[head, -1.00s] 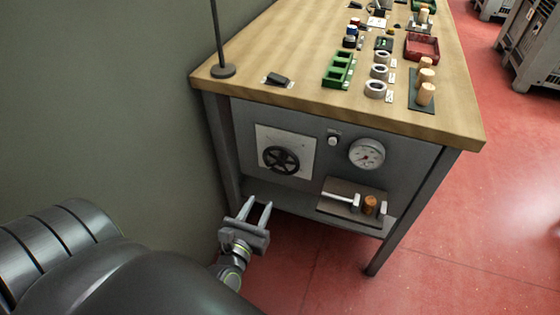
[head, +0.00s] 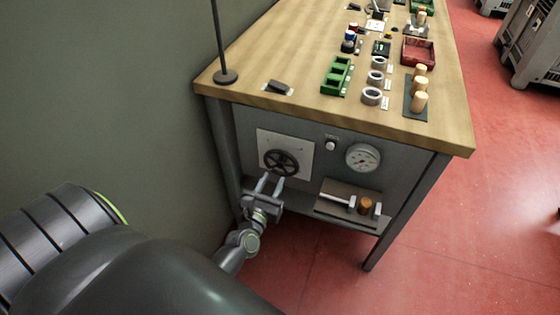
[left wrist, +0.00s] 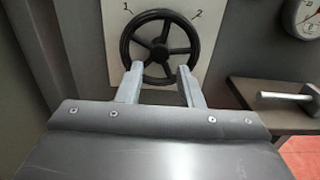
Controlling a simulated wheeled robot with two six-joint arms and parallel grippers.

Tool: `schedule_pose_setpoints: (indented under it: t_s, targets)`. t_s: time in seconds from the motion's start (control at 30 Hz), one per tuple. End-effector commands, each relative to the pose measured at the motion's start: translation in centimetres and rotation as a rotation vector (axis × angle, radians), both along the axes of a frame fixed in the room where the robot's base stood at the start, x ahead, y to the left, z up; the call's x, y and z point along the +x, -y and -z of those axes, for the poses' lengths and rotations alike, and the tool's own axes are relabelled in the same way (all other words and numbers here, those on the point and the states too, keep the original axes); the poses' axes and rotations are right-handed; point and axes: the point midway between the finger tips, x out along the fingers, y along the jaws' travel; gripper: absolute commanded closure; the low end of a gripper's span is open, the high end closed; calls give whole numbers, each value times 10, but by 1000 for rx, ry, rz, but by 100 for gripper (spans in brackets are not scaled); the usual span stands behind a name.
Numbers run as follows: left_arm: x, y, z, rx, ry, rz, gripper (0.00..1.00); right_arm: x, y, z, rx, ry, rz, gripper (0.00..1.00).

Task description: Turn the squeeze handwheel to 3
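The black spoked handwheel (head: 281,163) sits on a white plate (head: 303,150) on the bench's front panel. In the left wrist view the handwheel (left wrist: 160,39) shows with the marks 1 at its upper left and 2 at its upper right; no 3 is readable. My left gripper (head: 271,183) is open, its fingers apart just below and in front of the wheel. In the left wrist view the fingertips (left wrist: 159,70) overlap the wheel's lower rim; I cannot tell whether they touch it. My right gripper is not in view.
A round gauge (head: 363,158) and a small knob (head: 330,145) are right of the wheel. Below the gauge, a small shelf (head: 335,191) holds a cork and a metal clamp. The wooden benchtop (head: 300,98) carries rings, corks and trays.

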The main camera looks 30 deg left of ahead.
Motion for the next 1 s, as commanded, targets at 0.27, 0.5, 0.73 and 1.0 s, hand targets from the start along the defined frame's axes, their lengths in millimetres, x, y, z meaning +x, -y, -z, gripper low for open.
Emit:
schedule_pose_setpoints:
  t_s: [0.27,0.5,0.73,1.0]
  targets:
    - [47,-12,-1,2,1,0,66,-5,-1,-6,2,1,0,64]
    - [66,-16,0,1,0,-1,66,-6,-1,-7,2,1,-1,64]
    - [68,-17,0,1,0,-1,66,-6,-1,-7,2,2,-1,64]
    - [68,-17,0,1,0,-1,89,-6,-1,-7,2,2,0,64]
